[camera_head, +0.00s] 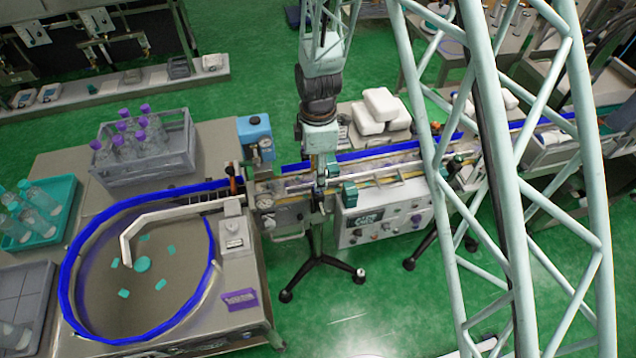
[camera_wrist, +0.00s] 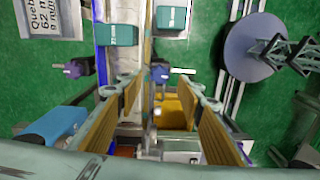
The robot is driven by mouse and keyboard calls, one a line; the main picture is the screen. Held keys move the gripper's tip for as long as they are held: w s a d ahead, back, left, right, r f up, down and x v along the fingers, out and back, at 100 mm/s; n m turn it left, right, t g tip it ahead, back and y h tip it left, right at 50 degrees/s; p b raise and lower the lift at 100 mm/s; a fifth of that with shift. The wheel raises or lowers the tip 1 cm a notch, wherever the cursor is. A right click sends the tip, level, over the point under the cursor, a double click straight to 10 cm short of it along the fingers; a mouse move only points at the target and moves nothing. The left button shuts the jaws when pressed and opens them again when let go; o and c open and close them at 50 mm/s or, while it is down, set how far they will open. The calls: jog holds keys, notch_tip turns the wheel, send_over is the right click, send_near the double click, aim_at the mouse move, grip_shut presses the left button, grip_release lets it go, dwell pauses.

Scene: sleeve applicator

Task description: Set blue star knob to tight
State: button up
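Two small dark blue knobs show in the wrist view. One knob (camera_wrist: 160,73) lies ahead of my gripper, in line with the gap between its fingers. The other knob (camera_wrist: 76,69) is farther left, outside the fingers. Both are too small to make out a star shape or a tight mark. My gripper (camera_wrist: 163,88) is open, with tan pads on both fingers and nothing clearly held between them. In the head view my gripper (camera_head: 320,188) is over the conveyor of the machine, partly merging with the parts behind it. I cannot tell if it touches anything.
Teal blocks (camera_wrist: 115,35) (camera_wrist: 171,18) sit along the conveyor. A blue box (camera_head: 254,128) stands left of my arm, and a control panel (camera_head: 366,220) is to the right. A round turntable with a blue rim (camera_head: 68,285) is at left. White packs (camera_head: 380,104) lie behind.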

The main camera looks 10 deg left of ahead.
jog(key=shift+f+p, duration=0.3)
jog(key=shift+f, duration=2.2)
jog(key=c, duration=0.8)
jog(key=shift+c, duration=0.2)
